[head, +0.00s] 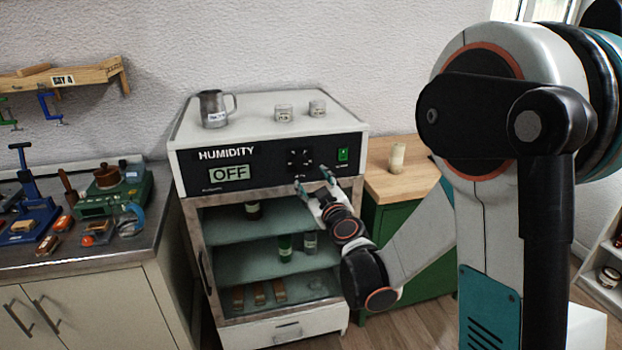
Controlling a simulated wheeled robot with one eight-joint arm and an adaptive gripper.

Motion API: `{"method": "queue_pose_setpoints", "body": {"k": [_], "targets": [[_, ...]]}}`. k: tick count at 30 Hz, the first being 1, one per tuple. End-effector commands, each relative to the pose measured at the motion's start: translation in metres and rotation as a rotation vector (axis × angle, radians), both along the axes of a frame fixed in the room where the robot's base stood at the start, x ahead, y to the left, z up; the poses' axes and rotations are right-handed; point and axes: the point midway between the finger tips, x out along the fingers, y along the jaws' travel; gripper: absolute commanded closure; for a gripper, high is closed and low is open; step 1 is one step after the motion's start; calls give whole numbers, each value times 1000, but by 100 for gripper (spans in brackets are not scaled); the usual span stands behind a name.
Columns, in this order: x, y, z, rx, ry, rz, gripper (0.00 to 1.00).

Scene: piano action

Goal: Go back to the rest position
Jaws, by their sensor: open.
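My gripper (313,184) is open and empty in the head view. Its fingertips are just below and in front of the dark control panel of the humidity cabinet (190,225). One fingertip is close under the black dial (298,159); I cannot tell whether it touches. The display (229,173) on the panel reads OFF. My forearm reaches to the gripper from the right and hides part of the cabinet's right side.
A metal jug (214,108) and two small jars (284,113) stand on the cabinet top. Bottles and small blocks sit on its shelves. A tool-covered workbench (95,255) is at left. A green cabinet (388,225) with a wooden top stands close at right.

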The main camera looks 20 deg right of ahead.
Motion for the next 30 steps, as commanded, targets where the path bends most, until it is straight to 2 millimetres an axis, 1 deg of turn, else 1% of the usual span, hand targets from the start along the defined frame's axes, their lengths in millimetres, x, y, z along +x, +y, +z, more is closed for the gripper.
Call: {"method": "queue_pose_setpoints", "body": {"k": [3,12,14,17,20,24,26,30], "targets": [[-4,0,0,0,0,0,45],[-4,1,1,2,1,3,45],[-7,3,4,7,7,11,45],[-15,12,14,24,28,43,45],[-30,25,27,54,72,90,45],[-60,44,40,105,164,150,45],[-74,50,43,126,208,167,45],[-112,60,44,172,325,189,45]]}}
